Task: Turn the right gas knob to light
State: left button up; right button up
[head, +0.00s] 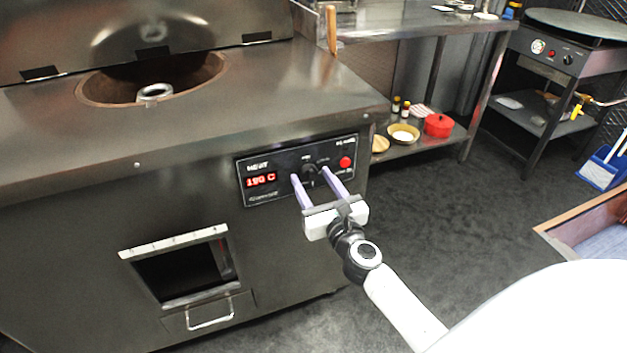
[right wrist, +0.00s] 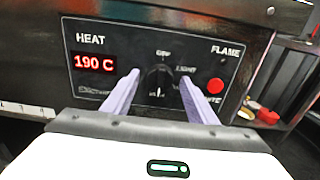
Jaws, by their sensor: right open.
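The black gas knob (head: 309,169) sits on the dark control panel (head: 248,188) at the front of the tandoor. It also shows in the right wrist view (right wrist: 159,78), with a label above it and LIGHT at its upper right. My right gripper (head: 310,174) is open, with its two pale purple fingers pointing at the panel. In the right wrist view the fingers (right wrist: 158,76) stand on either side of the knob, one left and one right. I cannot tell whether they touch it. The knob's pointer direction is unclear. My left gripper is not in view.
A red display (right wrist: 94,63) reads 190 C, left of the knob. A red button (right wrist: 215,86) is to its right, under the FLAME label. The tandoor's open mouth (head: 100,88) is above, and a square opening (head: 190,270) is below.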

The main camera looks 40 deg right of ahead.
jog(key=c, duration=1.1)
jog(key=shift+o, duration=0.2)
